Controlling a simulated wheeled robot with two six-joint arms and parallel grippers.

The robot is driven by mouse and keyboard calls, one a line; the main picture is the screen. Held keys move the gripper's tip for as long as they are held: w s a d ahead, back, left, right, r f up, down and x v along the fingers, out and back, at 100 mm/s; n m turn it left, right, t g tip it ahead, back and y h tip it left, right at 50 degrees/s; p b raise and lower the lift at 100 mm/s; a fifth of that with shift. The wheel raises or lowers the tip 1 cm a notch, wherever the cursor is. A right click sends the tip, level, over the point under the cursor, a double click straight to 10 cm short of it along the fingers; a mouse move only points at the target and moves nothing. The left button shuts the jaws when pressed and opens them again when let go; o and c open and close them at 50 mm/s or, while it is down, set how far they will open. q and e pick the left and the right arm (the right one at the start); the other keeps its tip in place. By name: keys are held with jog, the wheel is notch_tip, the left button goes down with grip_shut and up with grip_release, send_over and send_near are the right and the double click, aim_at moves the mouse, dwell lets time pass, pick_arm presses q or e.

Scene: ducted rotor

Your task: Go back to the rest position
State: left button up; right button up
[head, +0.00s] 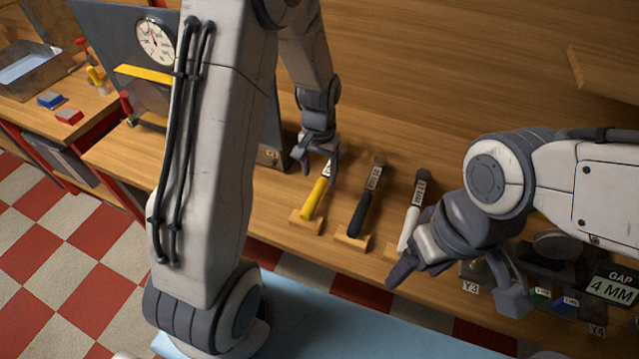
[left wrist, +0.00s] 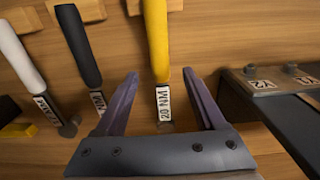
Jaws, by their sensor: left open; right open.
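My left gripper (head: 318,168) is open at the top end of the yellow-handled tool (head: 315,202). In the left wrist view my open fingers (left wrist: 160,78) stand on either side of this tool, whose label reads 20 NM (left wrist: 163,103); a gap shows on both sides. The yellow handle (left wrist: 157,38) lies on a small wooden block. My right gripper (head: 408,265) is open and empty in front of the bench edge at the right; its fingers are seen nearly edge-on. My left arm's large link covers much of the left middle of the head view.
A black-handled tool (head: 364,208) and a white-handled tool (head: 411,220) lie beside the yellow one on wooden blocks. A dark panel with a gauge (head: 155,42) stands at the left. A sign reading GAP 4 MM (head: 612,288) and small parts sit at the right, partly behind my right arm.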

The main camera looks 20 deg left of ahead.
pick_arm(q)
jog(key=shift+r, duration=1.7)
jog(key=shift+s+d+r, duration=0.1)
jog(key=shift+d+r, duration=0.05)
jog(key=shift+d, duration=0.15)
jog(key=s+d+r+m, duration=0.4)
jog(key=s+d+r, duration=0.3)
jog(key=s+d, duration=0.4)
jog(key=s+d+r+m, duration=0.1)
jog(key=s, duration=0.5)
jog(key=s+d+r+m+h, duration=0.1)
jog(key=s+m, duration=0.1)
jog(key=s, duration=0.4)
jog(key=shift+d+r, duration=0.25)
jog(key=shift+r, duration=0.15)
